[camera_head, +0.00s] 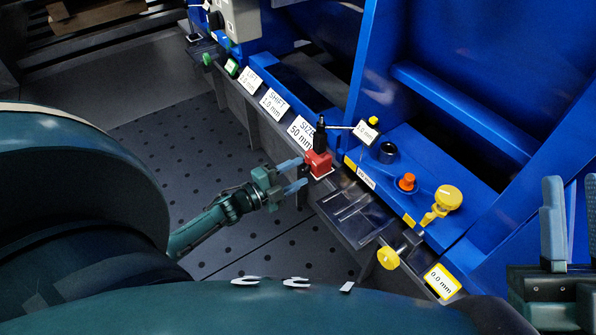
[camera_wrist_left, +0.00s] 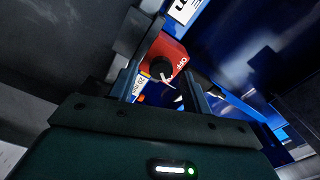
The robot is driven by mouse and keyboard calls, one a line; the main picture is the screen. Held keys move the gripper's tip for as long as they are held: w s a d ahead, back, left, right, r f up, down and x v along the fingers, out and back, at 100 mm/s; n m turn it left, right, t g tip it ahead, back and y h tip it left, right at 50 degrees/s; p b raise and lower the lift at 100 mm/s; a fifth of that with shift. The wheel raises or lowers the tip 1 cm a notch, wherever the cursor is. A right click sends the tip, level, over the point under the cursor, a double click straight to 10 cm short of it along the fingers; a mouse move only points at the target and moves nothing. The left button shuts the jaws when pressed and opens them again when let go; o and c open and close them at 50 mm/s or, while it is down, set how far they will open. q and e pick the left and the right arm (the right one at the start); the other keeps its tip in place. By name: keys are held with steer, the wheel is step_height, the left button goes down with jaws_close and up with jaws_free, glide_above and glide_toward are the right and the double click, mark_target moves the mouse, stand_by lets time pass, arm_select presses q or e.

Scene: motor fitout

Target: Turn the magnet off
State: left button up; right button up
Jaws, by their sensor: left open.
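The magnet (camera_head: 319,162) is a red block with a black upright post (camera_head: 321,137), sitting on the ledge of the blue machine. In the left wrist view, the red magnet (camera_wrist_left: 170,52) shows a round dark knob (camera_wrist_left: 161,68) with a white pointer and an "OFF" mark beside it. My left gripper (camera_head: 303,173) is open, its fingertips close to the magnet's near left side. In the left wrist view, the fingers (camera_wrist_left: 162,82) stand either side of the knob; I cannot tell whether they touch it. My right gripper (camera_head: 573,185) is at the right edge, fingers apart and empty.
A thin rod runs from the post to a small gauge (camera_head: 367,130) labelled 0.0 mm. The dark perforated floor (camera_head: 190,140) is clear.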

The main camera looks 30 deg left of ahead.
arm_select(q)
steer(key=p+v, duration=0.3)
steer(key=v, duration=0.9)
arm_select(e)
steer(key=f+m+h, duration=0.1)
steer(key=f+m+g+h, duration=0.1)
steer(key=f, duration=0.1)
steer(key=f+m+h, duration=0.1)
steer(key=m+h, duration=0.1)
steer(key=shift+s+a+f, duration=0.25)
steer(key=shift+f, duration=0.15)
arm_select(q)
steer(key=shift+s+r, duration=0.1)
arm_select(e)
steer(key=shift+r, duration=0.1)
